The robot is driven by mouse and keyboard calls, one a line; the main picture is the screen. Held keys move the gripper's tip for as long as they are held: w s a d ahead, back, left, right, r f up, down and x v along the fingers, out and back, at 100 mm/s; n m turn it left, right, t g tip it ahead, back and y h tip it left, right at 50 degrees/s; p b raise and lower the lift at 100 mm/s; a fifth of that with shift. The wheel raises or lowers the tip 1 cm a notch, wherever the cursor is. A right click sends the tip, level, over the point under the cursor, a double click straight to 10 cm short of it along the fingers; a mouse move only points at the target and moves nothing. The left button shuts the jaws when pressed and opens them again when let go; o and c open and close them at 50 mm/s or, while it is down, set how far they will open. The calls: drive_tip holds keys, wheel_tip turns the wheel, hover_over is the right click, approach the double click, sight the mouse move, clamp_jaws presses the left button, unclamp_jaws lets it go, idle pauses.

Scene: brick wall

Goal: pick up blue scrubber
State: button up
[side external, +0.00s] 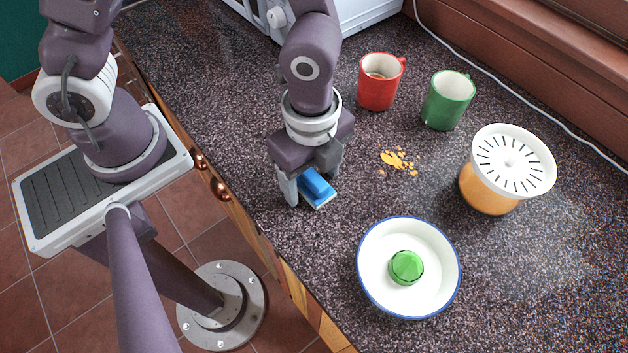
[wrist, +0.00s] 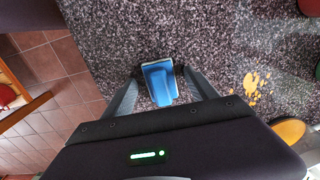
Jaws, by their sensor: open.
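The blue scrubber (side external: 316,186) has a blue top and a paler base, and lies on the dark speckled counter near its front edge. My gripper (side external: 312,194) is pointed down at it, with one finger on each side. In the wrist view the scrubber (wrist: 160,82) sits between the two fingertips of my gripper (wrist: 157,74). The gripper is open. The right fingertip looks very close to the scrubber; I cannot tell whether it touches.
Yellow crumbs (side external: 398,161) lie right of the scrubber. Red mug (side external: 378,84), green mug (side external: 447,102) and an orange container with slotted white lid (side external: 490,190) stand beyond. A white bowl (side external: 372,285) holding a green faceted piece (side external: 406,267) is nearer. The counter (side external: 225,110) is clear at left.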

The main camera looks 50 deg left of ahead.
sight(312, 176)
drive_tip(key=c, duration=1.5)
drive_tip(key=shift+o, duration=0.2)
wheel_tip(312, 176, up, 10)
drive_tip(key=shift+r, duration=0.1)
